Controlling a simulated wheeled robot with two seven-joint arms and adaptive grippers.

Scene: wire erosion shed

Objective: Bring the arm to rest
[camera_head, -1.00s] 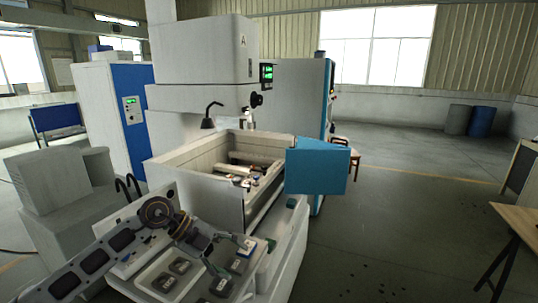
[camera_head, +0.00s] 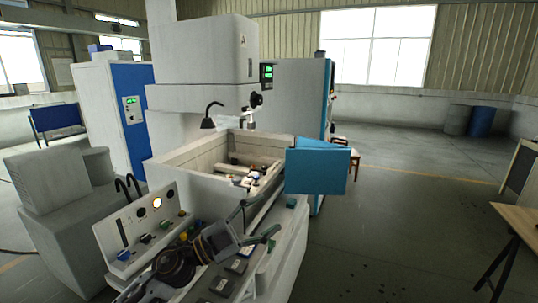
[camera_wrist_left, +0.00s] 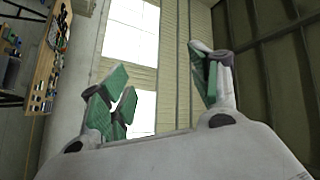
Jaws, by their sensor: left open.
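My left gripper (camera_head: 266,216) is open, with a gap between its fingers, in front of the machine's tank (camera_head: 194,188) and above the keypad ledge (camera_head: 219,286). Its fingers point to the right and away from me. In the left wrist view the gripper (camera_wrist_left: 163,88) shows green finger pads spread apart, with nothing between them and windows and wall behind. My left forearm comes in from the bottom and hides part of the ledge. My right gripper is not in view.
The control panel (camera_head: 122,233) with knobs and a lit lamp stands left of my arm. A blue panel (camera_head: 317,170) juts out at the tank's right. A wooden table (camera_head: 522,219) is at the far right. The floor (camera_head: 400,235) between is clear.

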